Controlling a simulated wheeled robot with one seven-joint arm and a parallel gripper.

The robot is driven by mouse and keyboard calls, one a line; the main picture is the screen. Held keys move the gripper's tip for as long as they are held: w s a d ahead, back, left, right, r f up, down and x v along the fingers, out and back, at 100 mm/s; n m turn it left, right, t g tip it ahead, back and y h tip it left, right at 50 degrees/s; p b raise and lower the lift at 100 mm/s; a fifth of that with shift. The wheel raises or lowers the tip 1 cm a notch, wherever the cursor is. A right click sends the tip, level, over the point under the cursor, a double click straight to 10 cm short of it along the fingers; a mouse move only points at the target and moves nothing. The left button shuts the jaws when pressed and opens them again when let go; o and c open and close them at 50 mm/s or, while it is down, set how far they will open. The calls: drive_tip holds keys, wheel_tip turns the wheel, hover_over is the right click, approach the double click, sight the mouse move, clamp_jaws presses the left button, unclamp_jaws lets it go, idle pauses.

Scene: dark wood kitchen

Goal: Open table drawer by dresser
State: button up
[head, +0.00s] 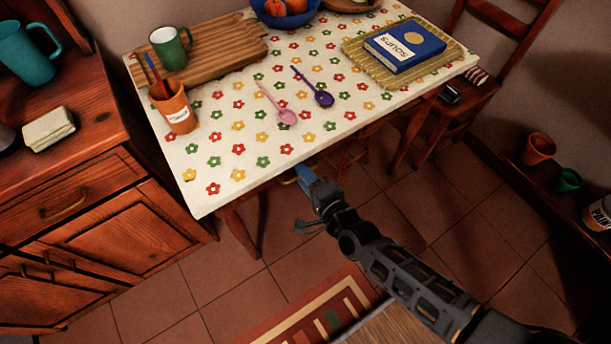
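The table (232,170) has a cream flowered top, and its front edge runs diagonally through the middle of the view. The table drawer is not visible; the front side under the tabletop is hidden from this high angle. The dresser (75,195) is reddish wood and stands at the left, close to the table's left end.
On the table are an orange cup (172,108), a green mug (170,48), a wooden board (215,52), pink (285,116) and purple (322,98) spoons and a blue book (404,48). A chair (455,105) stands at the right. Tiled floor (215,275) is clear before the dresser.

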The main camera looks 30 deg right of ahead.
clamp_jaws()
idle(1.4)
